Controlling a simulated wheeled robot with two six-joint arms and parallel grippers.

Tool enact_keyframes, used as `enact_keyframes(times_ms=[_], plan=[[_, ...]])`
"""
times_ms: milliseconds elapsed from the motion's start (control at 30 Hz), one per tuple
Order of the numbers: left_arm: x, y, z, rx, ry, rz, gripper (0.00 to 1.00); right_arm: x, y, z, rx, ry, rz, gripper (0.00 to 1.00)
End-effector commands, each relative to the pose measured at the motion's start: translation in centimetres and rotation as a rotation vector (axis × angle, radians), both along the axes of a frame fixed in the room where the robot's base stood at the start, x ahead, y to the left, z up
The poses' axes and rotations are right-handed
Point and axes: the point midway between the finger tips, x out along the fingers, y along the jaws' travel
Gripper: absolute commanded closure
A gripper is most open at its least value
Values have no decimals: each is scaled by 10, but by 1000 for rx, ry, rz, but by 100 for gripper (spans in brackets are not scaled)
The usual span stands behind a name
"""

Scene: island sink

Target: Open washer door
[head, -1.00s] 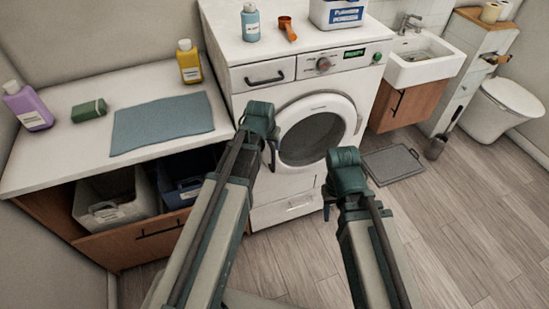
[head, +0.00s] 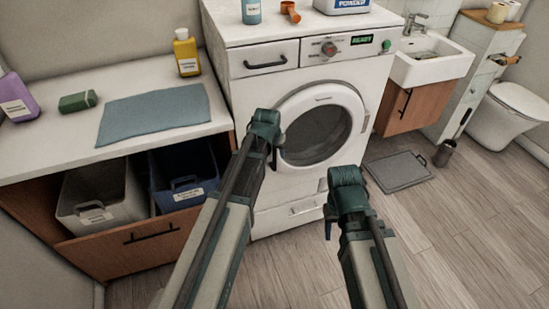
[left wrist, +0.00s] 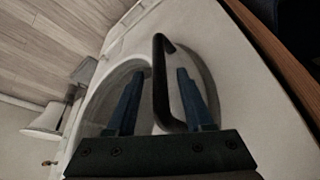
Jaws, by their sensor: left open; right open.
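The white washer (head: 345,68) stands ahead. Its round door (head: 350,98) looks shut, with dark glass in a white ring. My left gripper (head: 275,150) is at the door's left edge, largely hidden by its own wrist. In the left wrist view, a black bar handle (left wrist: 161,75) on the door ring stands between the open blue fingers of my left gripper (left wrist: 160,95), with gaps showing on both sides. My right gripper (head: 329,222) is open and empty, low in front of the washer's lower right part.
A counter (head: 60,150) with a blue-grey cloth (head: 155,113) stands left, over a grey bin (head: 100,190) and a blue bin (head: 185,170). A sink (head: 435,65) and grey mat (head: 400,170) are right.

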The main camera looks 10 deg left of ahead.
Motion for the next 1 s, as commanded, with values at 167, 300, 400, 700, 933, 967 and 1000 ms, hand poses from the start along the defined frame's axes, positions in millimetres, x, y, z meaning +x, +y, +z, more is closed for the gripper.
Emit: enact_keyframes(times_ms=[167, 300, 400, 700, 933, 967, 1000], plan=[[1, 0, -1, 0, 0, 0, 48, 0, 0, -1, 0, 0, 0, 50], [0, 0, -1, 0, 0, 0, 57, 0, 0, -1, 0, 0, 0, 50], [0, 0, -1, 0, 0, 0, 75, 0, 0, -1, 0, 0, 0, 50], [0, 0, -1, 0, 0, 0, 100, 0, 0, -1, 0, 0, 0, 50], [0, 0, -1, 0, 0, 0, 100, 0, 0, -1, 0, 0, 0, 50], [0, 0, -1, 0, 0, 0, 100, 0, 0, -1, 0, 0, 0, 50], [0, 0, -1, 0, 0, 0, 100, 0, 0, -1, 0, 0, 0, 50]])
